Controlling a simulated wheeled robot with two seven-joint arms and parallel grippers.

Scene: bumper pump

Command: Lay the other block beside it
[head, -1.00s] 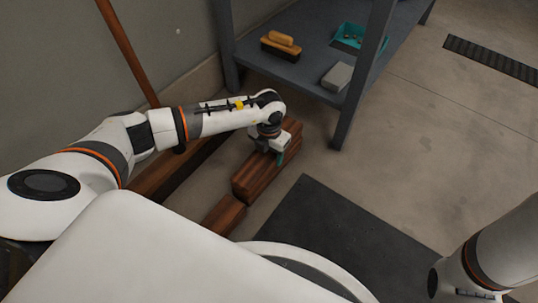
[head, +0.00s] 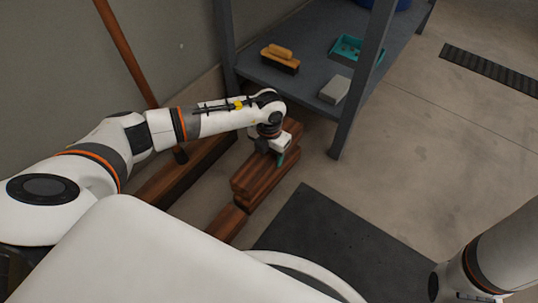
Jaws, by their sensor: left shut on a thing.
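My left gripper (head: 273,150) is shut on a reddish-brown wooden block (head: 256,178), gripping it near its far end. Part of the block's top is hidden by the gripper. Another wooden block (head: 272,192) shows just below and to the right of the held one, with their edges out of line; I cannot tell whether they touch. A further piece of the same wood (head: 228,222) lies nearer to me, partly hidden by my body. My right arm shows at the lower right, but its gripper is out of view.
A long dark timber (head: 178,175) lies on the floor along the wall, left of the blocks. A grey shelf unit (head: 302,77) holds a brush (head: 281,62), a teal tray (head: 347,49) and a grey block (head: 335,90). A dark mat (head: 320,235) lies to the right.

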